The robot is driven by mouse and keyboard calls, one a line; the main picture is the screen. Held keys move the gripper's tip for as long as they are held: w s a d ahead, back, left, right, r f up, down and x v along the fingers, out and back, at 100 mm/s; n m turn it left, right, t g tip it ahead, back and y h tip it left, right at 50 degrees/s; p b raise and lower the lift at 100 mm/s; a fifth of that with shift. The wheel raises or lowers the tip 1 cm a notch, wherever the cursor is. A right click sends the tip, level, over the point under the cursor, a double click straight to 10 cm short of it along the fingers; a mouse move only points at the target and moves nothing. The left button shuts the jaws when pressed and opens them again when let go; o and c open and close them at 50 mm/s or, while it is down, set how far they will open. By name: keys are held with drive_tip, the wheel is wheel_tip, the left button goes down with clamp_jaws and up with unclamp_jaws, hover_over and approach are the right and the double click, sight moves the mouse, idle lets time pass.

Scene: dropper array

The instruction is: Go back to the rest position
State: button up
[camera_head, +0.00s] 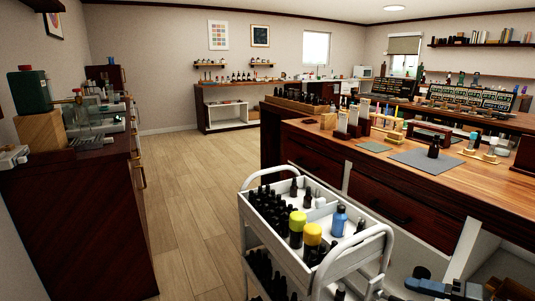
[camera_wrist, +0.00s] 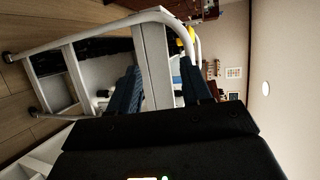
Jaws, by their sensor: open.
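My gripper (camera_head: 418,280) is at the lower right of the head view, low beside the right side of the white cart. In the wrist view, its two blue fingers (camera_wrist: 160,78) stand apart, with nothing between them. The white cart's side and frame show beyond the fingers, and the picture is turned sideways. Part of my arm is cut off by the lower right edge of the head view.
The white cart (camera_head: 372,238) carries dark bottles, two yellow-topped bottles (camera_head: 297,229) and a blue bottle (camera_head: 339,221). A wooden bench (camera_head: 470,190) with drawers stands behind it. A dark cabinet (camera_head: 80,215) stands at left. The wooden floor (camera_head: 190,200) between is clear.

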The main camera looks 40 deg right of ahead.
drive_tip(key=a+f+n+g+h, duration=0.45)
drive_tip(key=a+f, duration=0.55)
drive_tip(key=a, duration=0.6)
drive_tip(key=s+a+r+n+t+y, duration=0.1)
drive_tip(key=s+a+r+n+t, duration=0.1)
drive_tip(key=s+a+r+n, duration=0.2)
drive_tip(key=s+a+r+n+t+y+p, duration=0.1)
drive_tip(key=s+a+r+n, duration=0.3)
drive_tip(key=a+r+n, duration=0.5)
wheel_tip(320, 180, up, 3)
drive_tip(key=shift+a+r+t+y, duration=0.15)
drive_tip(key=shift+a+t+y, duration=0.3)
drive_tip(key=shift+a+t, duration=0.1)
